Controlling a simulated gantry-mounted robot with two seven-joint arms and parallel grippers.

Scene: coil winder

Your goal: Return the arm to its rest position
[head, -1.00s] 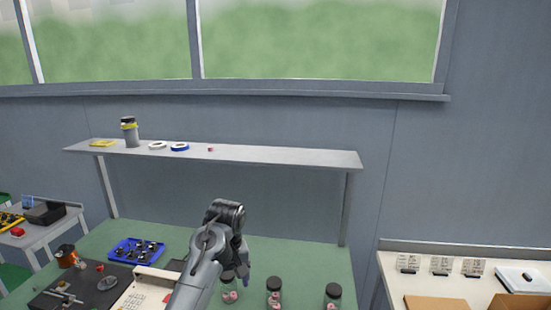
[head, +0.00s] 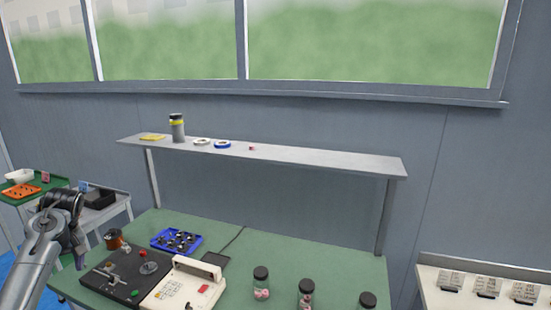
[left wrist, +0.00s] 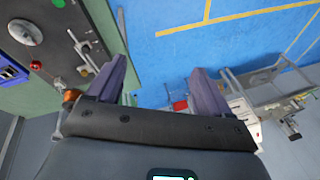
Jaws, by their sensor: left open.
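In the left wrist view the two fingers of my left gripper (left wrist: 158,88) are spread wide apart. My right gripper is not in view.
On the bench are a black coil winder (head: 125,275), a white device (head: 185,285), a blue tray (head: 177,241) of small parts, a copper spool (head: 113,238) and lidded jars (head: 261,283). A grey shelf (head: 310,158) spans behind. A side table (head: 100,215) stands at left.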

